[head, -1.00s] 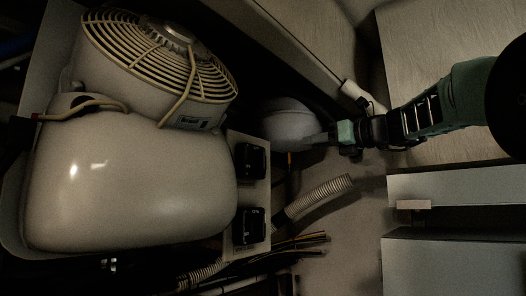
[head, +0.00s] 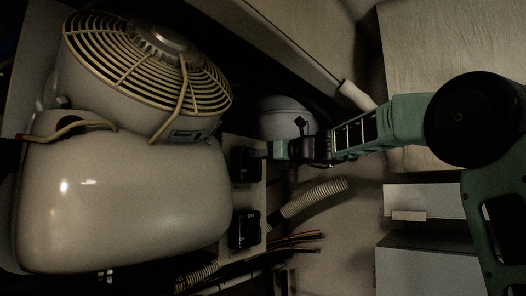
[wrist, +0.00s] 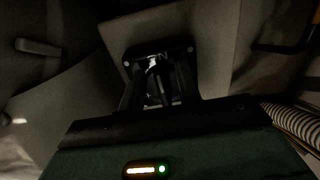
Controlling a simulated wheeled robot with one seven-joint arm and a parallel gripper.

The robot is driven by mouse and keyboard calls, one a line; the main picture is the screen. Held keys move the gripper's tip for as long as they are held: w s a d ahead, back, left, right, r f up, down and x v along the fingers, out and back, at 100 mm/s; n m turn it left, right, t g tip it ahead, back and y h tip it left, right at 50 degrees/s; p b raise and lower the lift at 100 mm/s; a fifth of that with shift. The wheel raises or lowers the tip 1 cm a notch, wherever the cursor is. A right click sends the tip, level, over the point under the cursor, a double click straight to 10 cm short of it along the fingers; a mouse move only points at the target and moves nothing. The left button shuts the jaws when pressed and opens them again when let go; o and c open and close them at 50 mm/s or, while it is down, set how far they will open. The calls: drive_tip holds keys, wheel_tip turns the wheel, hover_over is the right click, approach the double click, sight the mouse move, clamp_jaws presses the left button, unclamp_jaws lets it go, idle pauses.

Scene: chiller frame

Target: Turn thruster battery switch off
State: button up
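Two black rotary switches sit on a pale panel (head: 251,190) beside the large rounded housing: an upper switch (head: 243,164) and a lower switch (head: 244,230). Their labels are too small to read, so I cannot tell which is named for the thruster battery. My gripper (head: 259,151) is at the upper switch, coming in from the right. In the wrist view, a black switch with a knob (wrist: 158,72) lies straight ahead of my gripper (wrist: 158,92). The fingers stand apart, one on each side of the knob. Contact with the knob cannot be made out.
A large cream housing (head: 125,200) with a fan grille (head: 150,60) fills the left. A white round vessel (head: 285,117) stands just behind my gripper. A ribbed hose (head: 315,196) and several cables (head: 290,243) lie below and right of the panel.

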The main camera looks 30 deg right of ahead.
clamp_jaws()
